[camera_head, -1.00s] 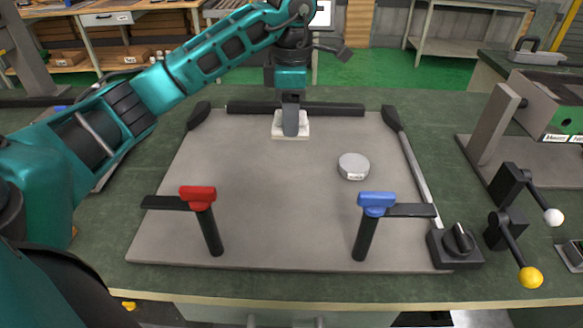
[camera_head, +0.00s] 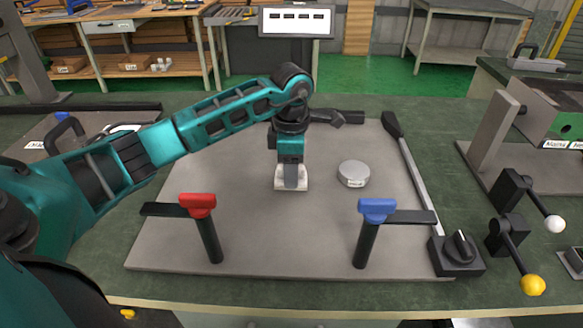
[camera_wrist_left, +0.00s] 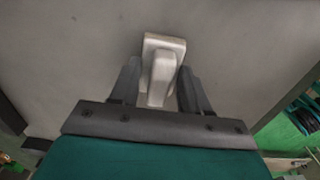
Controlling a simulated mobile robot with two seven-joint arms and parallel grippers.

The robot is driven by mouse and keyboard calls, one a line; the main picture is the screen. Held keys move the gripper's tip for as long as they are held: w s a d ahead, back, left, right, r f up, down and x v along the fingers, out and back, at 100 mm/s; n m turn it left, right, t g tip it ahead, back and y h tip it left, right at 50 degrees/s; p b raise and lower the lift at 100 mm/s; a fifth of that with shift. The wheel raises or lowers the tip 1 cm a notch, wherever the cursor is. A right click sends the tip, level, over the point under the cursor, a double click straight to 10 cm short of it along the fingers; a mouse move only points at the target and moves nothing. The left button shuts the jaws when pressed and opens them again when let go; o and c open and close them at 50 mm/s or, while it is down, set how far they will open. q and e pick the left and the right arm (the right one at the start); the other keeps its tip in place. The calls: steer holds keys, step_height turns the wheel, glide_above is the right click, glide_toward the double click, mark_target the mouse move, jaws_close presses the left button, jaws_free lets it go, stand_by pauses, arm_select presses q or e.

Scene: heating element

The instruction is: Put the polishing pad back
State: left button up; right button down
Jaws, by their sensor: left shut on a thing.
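The white polishing pad (camera_head: 279,186) is in the middle of the grey plate (camera_head: 240,235), under my left gripper (camera_head: 291,183). It has a pale block-shaped base and a raised grip. My left gripper is shut on that raised grip. In the left wrist view the pad (camera_wrist_left: 163,45) shows between the two dark fingers of the gripper (camera_wrist_left: 160,85), with the grey plate beneath it. I cannot tell whether the pad touches the plate. My right gripper is not in view.
A round grey puck (camera_head: 353,173) sits just right of the pad. A red-topped handle (camera_head: 198,205) and a blue-topped handle (camera_head: 377,209) stand at the plate's front. A black knob box (camera_head: 457,252) and levers are at the right. The plate's front middle is clear.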

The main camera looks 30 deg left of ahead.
arm_select(q)
steer(key=shift+f, duration=0.1)
steer(key=o, duration=0.5)
steer(key=shift+f, duration=0.1)
steer(key=shift+c, duration=0.2)
steer(key=o, duration=0.5)
step_height(320, 180, up, 12)
steer(key=shift+r, duration=0.2)
steer(key=shift+s, duration=0.1)
